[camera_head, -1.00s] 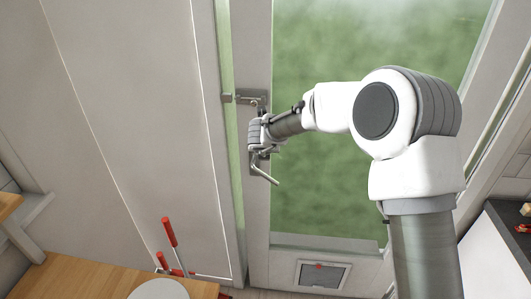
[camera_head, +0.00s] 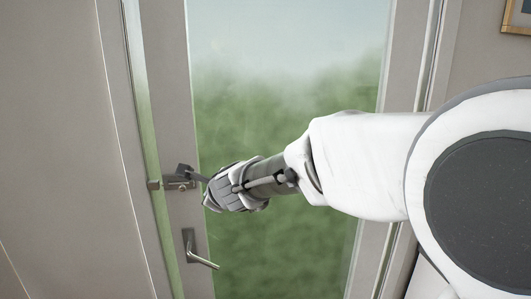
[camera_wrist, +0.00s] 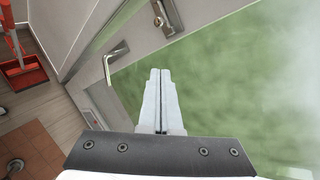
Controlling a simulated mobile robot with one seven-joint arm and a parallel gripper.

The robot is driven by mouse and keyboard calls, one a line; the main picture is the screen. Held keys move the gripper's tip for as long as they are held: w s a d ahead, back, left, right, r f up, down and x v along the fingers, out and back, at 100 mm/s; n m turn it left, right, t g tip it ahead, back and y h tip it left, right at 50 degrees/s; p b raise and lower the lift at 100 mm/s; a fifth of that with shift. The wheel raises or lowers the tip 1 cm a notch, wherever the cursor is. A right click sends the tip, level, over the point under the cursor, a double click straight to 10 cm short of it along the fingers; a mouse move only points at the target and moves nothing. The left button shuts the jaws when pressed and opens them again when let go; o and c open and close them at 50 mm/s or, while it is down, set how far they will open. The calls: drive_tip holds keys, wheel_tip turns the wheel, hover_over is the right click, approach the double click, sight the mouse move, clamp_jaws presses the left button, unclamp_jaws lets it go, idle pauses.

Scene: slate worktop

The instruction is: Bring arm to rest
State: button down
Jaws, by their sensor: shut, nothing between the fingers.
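My arm reaches from the right across the glass door (camera_head: 285,230) in the head view. My gripper (camera_wrist: 160,72) is shut and empty in the wrist view, its two fingers side by side in front of the green glass. In the head view my gripper (camera_head: 200,177) is close to the metal latch (camera_head: 178,184) on the door's left edge; whether it touches cannot be told. The latch (camera_wrist: 167,18) also shows beyond the fingertips in the wrist view. The door handle (camera_head: 200,258) is below the gripper, and it shows left of the fingers in the wrist view (camera_wrist: 115,60).
The door frame (camera_head: 136,130) and a pale flat panel (camera_head: 60,130) stand left of the gripper. A picture frame (camera_head: 517,18) hangs at upper right. A red bin (camera_wrist: 22,75) stands on the floor in the wrist view.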

drive_tip(key=s+d+f+n+g+h, duration=0.3)
drive_tip(key=s+d+n+g+h, duration=0.2)
drive_tip(key=s+d+n, duration=1.5)
drive_tip(key=s+d, duration=0.8)
drive_tip(key=s, duration=0.1)
drive_tip(key=shift+h, duration=0.3)
drive_tip(key=shift+a+f, duration=0.1)
